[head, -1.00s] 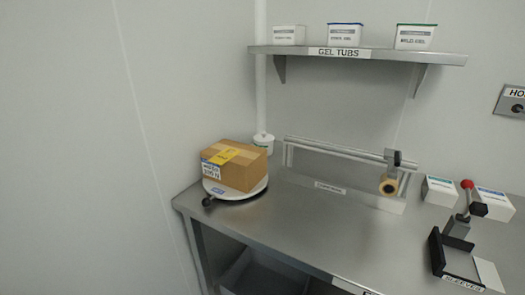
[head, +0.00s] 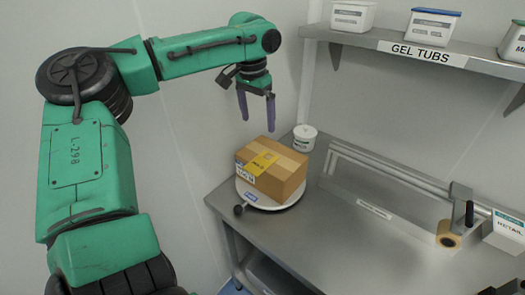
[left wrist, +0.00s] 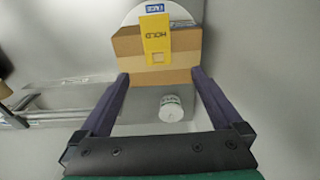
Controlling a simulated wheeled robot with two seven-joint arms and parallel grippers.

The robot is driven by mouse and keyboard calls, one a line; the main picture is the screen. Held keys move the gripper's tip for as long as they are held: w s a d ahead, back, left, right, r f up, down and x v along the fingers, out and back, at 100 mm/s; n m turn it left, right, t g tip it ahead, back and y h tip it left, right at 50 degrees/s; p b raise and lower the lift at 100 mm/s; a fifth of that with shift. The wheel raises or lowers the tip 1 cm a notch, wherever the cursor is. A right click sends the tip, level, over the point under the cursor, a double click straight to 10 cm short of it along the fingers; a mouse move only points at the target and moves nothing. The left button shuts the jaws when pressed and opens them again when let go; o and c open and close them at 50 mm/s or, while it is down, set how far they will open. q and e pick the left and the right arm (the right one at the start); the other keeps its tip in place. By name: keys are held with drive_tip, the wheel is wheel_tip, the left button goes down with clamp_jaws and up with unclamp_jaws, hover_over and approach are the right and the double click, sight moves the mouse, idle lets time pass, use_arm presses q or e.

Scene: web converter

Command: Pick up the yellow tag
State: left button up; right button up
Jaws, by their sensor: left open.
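The yellow tag (head: 262,163) lies on top of a brown cardboard box (head: 284,183) and hangs over its edge. In the left wrist view the tag (left wrist: 156,36) reads HOLD, upside down. The box stands on a round white turntable (head: 246,190) at the left end of the steel bench. My left gripper (head: 257,106) is open and empty, its purple fingers pointing down above the box, apart from the tag. In the left wrist view its fingers (left wrist: 158,78) frame the box from either side. My right gripper is not in view.
A white lidded tub (head: 304,138) stands on the bench behind the box. The shelf (head: 385,42) with gel tubs is at the upper right. A rail with a tape roll (head: 449,234) runs along the back. The bench front is clear.

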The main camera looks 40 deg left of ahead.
use_arm(q)
drive_tip(key=p, duration=0.2)
approach(261, 162)
drive_tip(key=shift+s+d, duration=0.2)
drive_tip(key=shift+s, duration=0.3)
drive_tip(key=f+p, duration=0.1)
drive_tip(key=f, duration=0.1)
drive_tip(key=w+f+p, duration=0.1)
drive_tip(key=f, duration=0.1)
drive_tip(key=f+p, duration=0.1)
drive_tip(key=f, duration=0.1)
drive_tip(key=shift+w+a+f, duration=0.1)
drive_tip(key=shift+w+f, duration=0.2)
drive_tip(key=shift+f, duration=0.25)
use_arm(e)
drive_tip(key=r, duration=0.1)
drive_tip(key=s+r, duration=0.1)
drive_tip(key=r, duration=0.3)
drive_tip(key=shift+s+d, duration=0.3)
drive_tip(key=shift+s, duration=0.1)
use_arm(q)
drive_tip(key=shift+f, duration=0.1)
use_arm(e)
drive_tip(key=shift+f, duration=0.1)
use_arm(q)
drive_tip(key=c, duration=1)
drive_tip(key=shift+c, duration=1.2)
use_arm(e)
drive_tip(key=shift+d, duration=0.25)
